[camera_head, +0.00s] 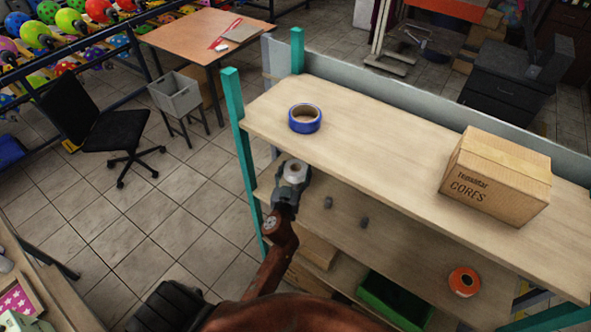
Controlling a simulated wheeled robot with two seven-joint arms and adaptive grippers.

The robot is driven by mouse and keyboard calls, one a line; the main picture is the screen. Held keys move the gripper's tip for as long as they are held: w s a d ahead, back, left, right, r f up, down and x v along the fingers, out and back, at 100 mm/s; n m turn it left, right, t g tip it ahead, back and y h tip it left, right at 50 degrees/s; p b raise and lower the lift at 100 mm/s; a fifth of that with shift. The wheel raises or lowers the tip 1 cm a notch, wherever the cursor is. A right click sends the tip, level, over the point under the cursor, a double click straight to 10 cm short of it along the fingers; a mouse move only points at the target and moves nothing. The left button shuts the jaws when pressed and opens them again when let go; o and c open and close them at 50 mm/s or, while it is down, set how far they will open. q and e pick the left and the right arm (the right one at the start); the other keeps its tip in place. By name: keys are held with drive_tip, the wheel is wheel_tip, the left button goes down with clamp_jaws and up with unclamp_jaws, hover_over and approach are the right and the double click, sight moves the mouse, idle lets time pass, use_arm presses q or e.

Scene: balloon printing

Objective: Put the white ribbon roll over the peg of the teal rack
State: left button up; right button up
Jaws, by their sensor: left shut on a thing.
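The white ribbon roll (293,168) is in the jaws of my left gripper (292,178), with its round face and core hole turned up toward the head camera. The gripper is at the left end of the teal rack (238,140), just below the front edge of the top shelf. Two short grey pegs, a left one (328,202) and a right one (364,222), show on the rack's second level, to the right of and below the roll. The roll appears apart from both pegs. My right gripper is not in view.
A blue tape roll (305,124) and a cardboard box (494,178) sit on the top shelf (385,155). An orange roll (464,281) is on the second level at the right. A green bin (395,302) is below. The second level between pegs and orange roll looks clear.

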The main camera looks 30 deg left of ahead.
sight(295, 185)
use_arm(q)
drive_tip(key=shift+f+b, duration=1)
drive_tip(key=shift+f, duration=0.3)
drive_tip(key=shift+f+b, duration=0.6)
drive_tip(key=shift+f, duration=0.15)
drive_tip(key=shift+f+b, duration=1.75)
drive_tip(key=shift+b, duration=0.1)
drive_tip(key=o, duration=1.4)
wheel_tip(295, 185, up, 10)
